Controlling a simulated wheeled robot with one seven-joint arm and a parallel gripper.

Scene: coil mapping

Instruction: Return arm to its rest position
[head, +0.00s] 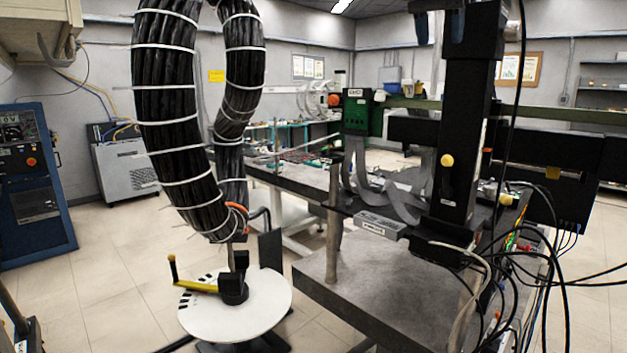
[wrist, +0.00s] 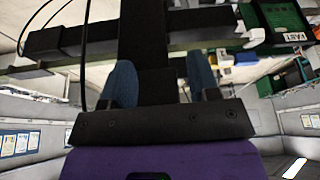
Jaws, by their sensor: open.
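My gripper (wrist: 160,68) shows in the wrist view as two blue fingers standing apart on a dark bar, with a purple body below. The fingers are open, and I see nothing held between them. A black column shows in the gap behind them; its distance from the fingers is unclear. In the head view, two blue tips at the top edge look like my gripper (head: 439,28), in front of or beside the black upright column (head: 472,115). The rest of my arm is not clearly in view, so its pose cannot be told.
A thick black cable bundle (head: 168,110) hangs above a white round disc (head: 258,306) with a yellow handle. Grey tables (head: 385,285) stand at centre right, with loose cables right of them. A blue cabinet (head: 40,220) stands left. Floor between cabinet and disc is clear.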

